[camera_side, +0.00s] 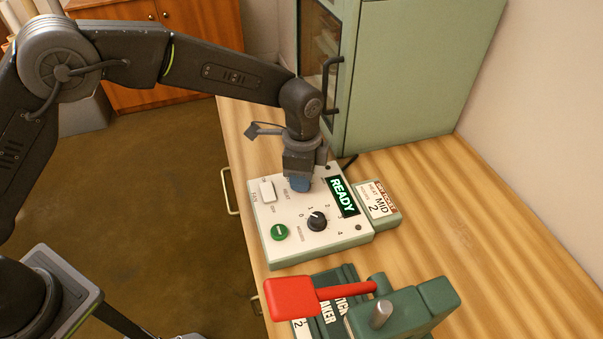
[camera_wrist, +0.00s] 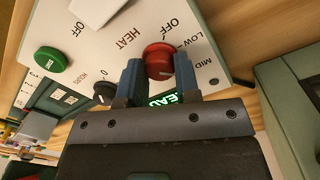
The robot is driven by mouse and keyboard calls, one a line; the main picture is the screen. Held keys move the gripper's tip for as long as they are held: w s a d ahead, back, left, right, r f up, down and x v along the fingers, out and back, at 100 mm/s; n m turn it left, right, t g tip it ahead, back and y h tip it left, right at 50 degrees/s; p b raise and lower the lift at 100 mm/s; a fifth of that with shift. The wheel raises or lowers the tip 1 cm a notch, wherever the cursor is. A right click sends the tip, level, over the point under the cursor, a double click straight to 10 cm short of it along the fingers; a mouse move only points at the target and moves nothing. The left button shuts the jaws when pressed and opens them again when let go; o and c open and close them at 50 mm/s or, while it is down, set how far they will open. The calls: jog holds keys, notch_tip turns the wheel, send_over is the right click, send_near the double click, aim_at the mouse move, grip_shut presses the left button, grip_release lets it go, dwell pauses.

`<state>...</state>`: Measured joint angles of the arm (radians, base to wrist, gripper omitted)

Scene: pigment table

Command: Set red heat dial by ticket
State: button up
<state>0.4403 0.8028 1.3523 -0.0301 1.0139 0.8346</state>
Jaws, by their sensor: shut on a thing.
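My gripper (camera_side: 300,184) points down over the far part of the white control panel (camera_side: 285,238). In the wrist view, its two blue fingers (camera_wrist: 158,66) stand on either side of the red heat dial (camera_wrist: 157,56) and are shut on it. The labels OFF, LOW and MID curve around the dial; I cannot tell for sure which one its mark faces. In the side view the gripper hides the dial. The ticket (camera_side: 377,199) at the panel's right reads heat MID, hours 2. The panel's display (camera_side: 342,196) reads READY in green.
A black hours dial (camera_side: 317,221), a green button (camera_side: 279,232) and a white switch (camera_side: 267,191) are on the panel. A dark green device with a red lever (camera_side: 292,298) stands in front. A green cabinet (camera_side: 407,80) stands behind. The table's right side is clear.

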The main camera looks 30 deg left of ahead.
jog(key=o, duration=0.9)
jog(key=shift+o, duration=0.2)
jog(key=shift+r, duration=0.1)
notch_tip(320, 180, up, 14)
jog(key=shift+w, duration=0.25)
jog(key=shift+a, duration=0.15)
